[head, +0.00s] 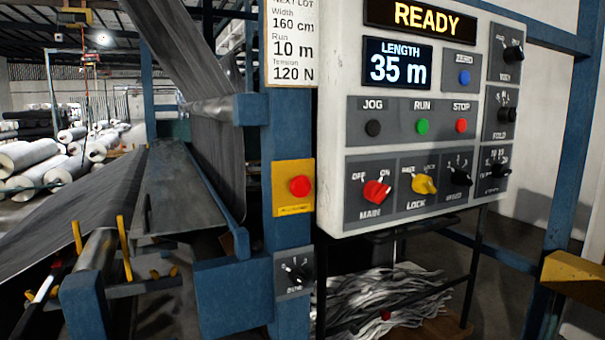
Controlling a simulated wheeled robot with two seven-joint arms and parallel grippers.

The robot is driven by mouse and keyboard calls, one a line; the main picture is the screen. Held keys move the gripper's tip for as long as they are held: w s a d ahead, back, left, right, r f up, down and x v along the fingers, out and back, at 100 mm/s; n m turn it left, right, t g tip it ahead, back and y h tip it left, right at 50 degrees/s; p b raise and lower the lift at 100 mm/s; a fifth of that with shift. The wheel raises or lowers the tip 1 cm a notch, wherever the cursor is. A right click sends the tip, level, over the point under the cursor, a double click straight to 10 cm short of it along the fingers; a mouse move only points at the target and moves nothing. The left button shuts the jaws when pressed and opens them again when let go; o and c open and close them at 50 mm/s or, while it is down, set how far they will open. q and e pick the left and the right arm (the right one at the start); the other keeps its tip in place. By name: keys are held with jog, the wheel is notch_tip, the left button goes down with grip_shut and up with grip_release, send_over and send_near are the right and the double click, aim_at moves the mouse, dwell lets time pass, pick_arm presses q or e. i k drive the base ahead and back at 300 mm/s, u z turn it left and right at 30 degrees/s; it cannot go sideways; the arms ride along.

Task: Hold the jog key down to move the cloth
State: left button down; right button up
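The black round JOG key (373,128) sits at the left of the middle row on the white control panel (335,110) in the head view. Beside it are the green RUN key (422,126) and the red STOP key (461,125). The upper display (420,17) reads READY, and the length display (397,64) reads 35 m. Grey cloth (75,205) slopes up at the left, and more grey cloth (190,60) hangs down from the top of the blue frame. Neither of my grippers shows in the view.
A red MAIN switch (376,192) and a yellow LOCK switch (424,184) sit below the keys. A red button on a yellow plate (293,208) is on the blue post left of the panel. A yellow block (574,275) juts in at right. Pale rolls (30,156) lie far left.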

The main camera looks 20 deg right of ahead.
aim_at(372, 127)
jog(key=z, duration=1.2)
